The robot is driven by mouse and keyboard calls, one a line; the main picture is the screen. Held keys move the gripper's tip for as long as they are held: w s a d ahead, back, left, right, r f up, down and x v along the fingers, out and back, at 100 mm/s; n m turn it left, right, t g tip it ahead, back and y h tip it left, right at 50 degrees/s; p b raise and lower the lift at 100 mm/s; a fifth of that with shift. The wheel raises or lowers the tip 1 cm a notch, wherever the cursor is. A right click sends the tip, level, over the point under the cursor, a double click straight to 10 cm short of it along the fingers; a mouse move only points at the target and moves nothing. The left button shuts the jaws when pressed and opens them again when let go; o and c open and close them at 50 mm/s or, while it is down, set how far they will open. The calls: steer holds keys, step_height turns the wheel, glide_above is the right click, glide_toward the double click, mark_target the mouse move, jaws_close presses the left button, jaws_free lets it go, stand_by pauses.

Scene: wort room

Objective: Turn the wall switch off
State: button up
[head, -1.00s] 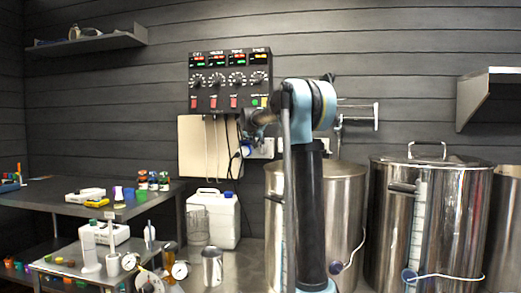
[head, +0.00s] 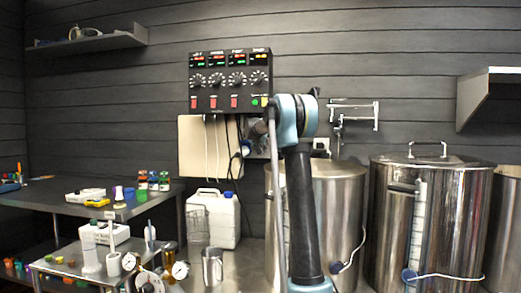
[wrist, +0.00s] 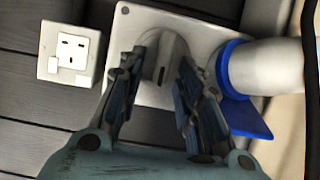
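The wall switch (wrist: 174,73) is a round grey rotary knob with a raised grip bar, on a pale plate (wrist: 143,22) in the wrist view. The bar runs roughly up and down in that picture. My gripper (wrist: 158,84) is open, with one dark finger on each side of the knob's lower part. I cannot tell whether either finger touches it. In the head view my arm hides the knob and the fingers, below the control panel.
A blue-collared white plug (wrist: 260,68) sits right beside the switch. A white socket (wrist: 70,55) is on the other side. The black control panel (head: 230,82) hangs above. A steel kettle (head: 340,205) and a white jerrycan (head: 226,220) stand below.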

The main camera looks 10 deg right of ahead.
jaws_close()
steer(key=shift+a, duration=0.2)
steer(key=shift+w+a+f+n+t+h, duration=0.15)
steer(key=shift+a+f+n+h, duration=0.2)
steer(key=shift+n+h, duration=1.25)
steer(key=shift+w+a+f+n+t+h, duration=0.1)
steer(key=shift+a+f+n+h, duration=0.45)
steer(key=shift+n, duration=1.85)
steer(key=shift+w+a+f+n+t+h, duration=0.1)
steer(key=shift+w+f+n+h, duration=0.1)
steer(key=shift+n+h, duration=1.5)
steer(key=shift+n+y, duration=0.35)
steer(key=shift+n, duration=0.05)
